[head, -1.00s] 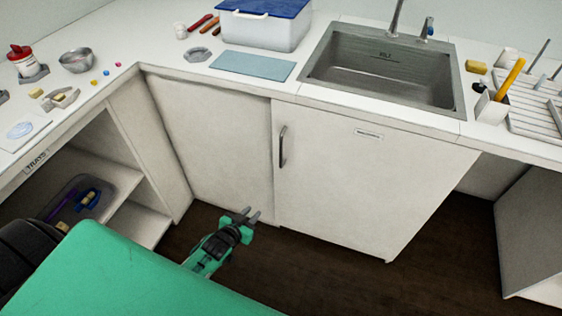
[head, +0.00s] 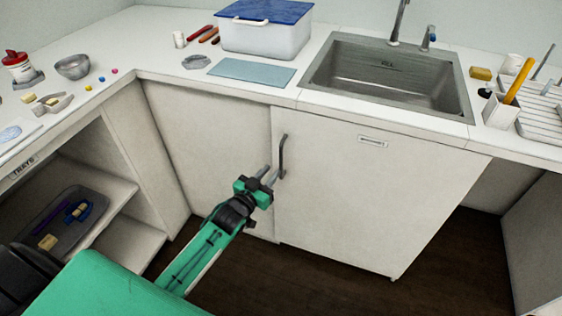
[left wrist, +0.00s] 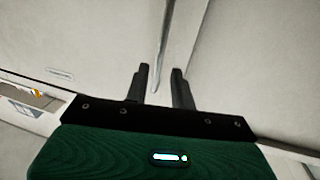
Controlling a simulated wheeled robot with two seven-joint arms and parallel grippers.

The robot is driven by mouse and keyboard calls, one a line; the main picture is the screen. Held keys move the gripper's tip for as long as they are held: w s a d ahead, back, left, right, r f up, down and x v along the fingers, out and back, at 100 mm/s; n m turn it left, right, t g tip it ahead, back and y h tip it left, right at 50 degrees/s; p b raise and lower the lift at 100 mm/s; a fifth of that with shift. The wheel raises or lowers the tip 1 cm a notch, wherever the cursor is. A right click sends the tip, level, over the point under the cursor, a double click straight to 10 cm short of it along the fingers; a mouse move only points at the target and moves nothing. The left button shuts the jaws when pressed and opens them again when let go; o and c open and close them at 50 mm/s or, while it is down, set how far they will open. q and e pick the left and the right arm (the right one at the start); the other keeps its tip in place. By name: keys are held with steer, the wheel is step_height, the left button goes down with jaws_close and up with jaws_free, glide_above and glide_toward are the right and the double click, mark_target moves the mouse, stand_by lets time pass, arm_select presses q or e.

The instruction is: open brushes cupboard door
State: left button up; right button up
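The cupboard door (head: 360,195) under the sink is white and shut, with a small label (head: 373,141) near its top right whose words are too small to read. Its grey upright bar handle (head: 282,157) is at the door's upper left. My left gripper (head: 271,176) is just left of the handle's lower part, fingers pointing towards it. In the left wrist view the gripper (left wrist: 159,78) is open, its two dark fingers apart, and the handle (left wrist: 163,45) lines up between them. I cannot tell whether they touch. My right gripper is not in view.
A shut white panel (head: 215,145) is left of the door. Open shelves at the left hold a grey tray (head: 85,238). The counter above carries a sink (head: 390,75), a blue-lidded box (head: 264,38) and a drying rack (head: 545,118). Dark floor (head: 330,275) below is clear.

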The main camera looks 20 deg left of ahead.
arm_select(q)
glide_above(281, 176)
steer(key=shift+w+a, duration=0.1)
steer(key=shift+w, duration=0.2)
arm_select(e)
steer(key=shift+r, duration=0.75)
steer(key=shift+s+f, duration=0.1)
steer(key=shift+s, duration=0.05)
arm_select(q)
jaws_close()
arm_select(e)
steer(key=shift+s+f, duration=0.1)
